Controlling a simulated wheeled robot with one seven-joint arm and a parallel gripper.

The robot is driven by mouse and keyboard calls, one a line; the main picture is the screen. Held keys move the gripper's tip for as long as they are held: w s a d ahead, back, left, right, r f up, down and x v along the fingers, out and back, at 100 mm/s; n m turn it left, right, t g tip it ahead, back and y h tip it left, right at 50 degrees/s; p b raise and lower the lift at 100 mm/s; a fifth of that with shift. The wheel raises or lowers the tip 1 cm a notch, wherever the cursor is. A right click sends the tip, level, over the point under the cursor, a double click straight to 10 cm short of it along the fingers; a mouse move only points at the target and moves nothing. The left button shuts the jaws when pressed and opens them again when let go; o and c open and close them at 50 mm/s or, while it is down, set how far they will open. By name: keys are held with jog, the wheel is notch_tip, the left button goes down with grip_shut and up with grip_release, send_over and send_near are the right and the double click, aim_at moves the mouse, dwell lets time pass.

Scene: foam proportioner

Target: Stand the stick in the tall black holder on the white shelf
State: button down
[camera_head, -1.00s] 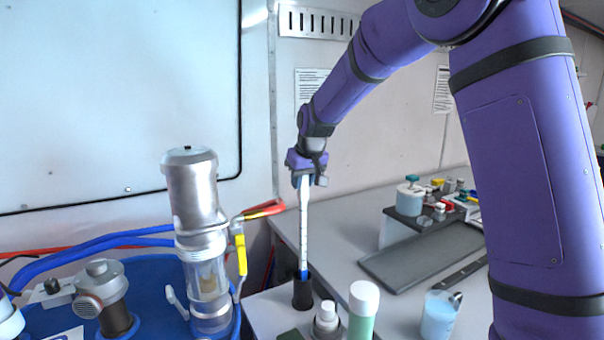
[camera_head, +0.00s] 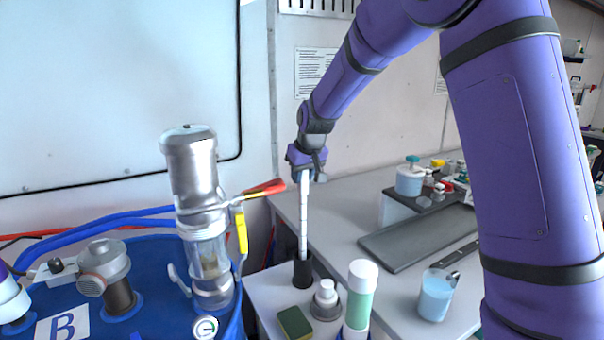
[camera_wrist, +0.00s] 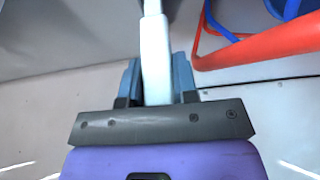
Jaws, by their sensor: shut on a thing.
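The stick (camera_head: 303,220) is long, white and marked with bands, and it stands about upright. My gripper (camera_head: 306,174) is shut on its top end, and in the wrist view the stick (camera_wrist: 155,50) runs between the two blue-grey fingers (camera_wrist: 157,82). The tall black holder (camera_head: 303,272) stands on the white shelf (camera_head: 264,291). The stick's lower end goes in at the holder's mouth and is hidden there. I cannot tell whether it touches the bottom.
A green-and-yellow sponge (camera_head: 295,322), a small white-capped bottle (camera_head: 326,298) and a white-capped green bottle (camera_head: 361,295) stand close to the holder. Left is a metal-and-glass cylinder (camera_head: 198,210) with a yellow-handled valve (camera_head: 241,232). A cup of blue liquid (camera_head: 437,294) stands right.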

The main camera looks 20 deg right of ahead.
jog(key=c, duration=0.8)
grip_release()
jog(key=shift+r, duration=0.1)
jog(key=v, duration=1)
jog(key=shift+r, duration=0.3)
jog(key=shift+s, duration=0.1)
jog(key=s+d+r+m, duration=0.1)
jog(key=s+d+r, duration=0.15)
jog(key=s, duration=0.65)
jog(key=s+d+r, duration=0.2)
jog(key=s+r, duration=0.1)
jog(key=s, duration=0.6)
jog(key=s+d+f, duration=0.1)
jog(key=s+f, duration=0.1)
jog(key=s, duration=0.7)
jog(key=s+f+m, duration=0.1)
jog(key=s, duration=0.9)
jog(key=shift+s+d+f+t+h, duration=0.25)
jog(key=shift+d+f+t+h, duration=0.05)
jog(key=shift+d+f+h, duration=0.1)
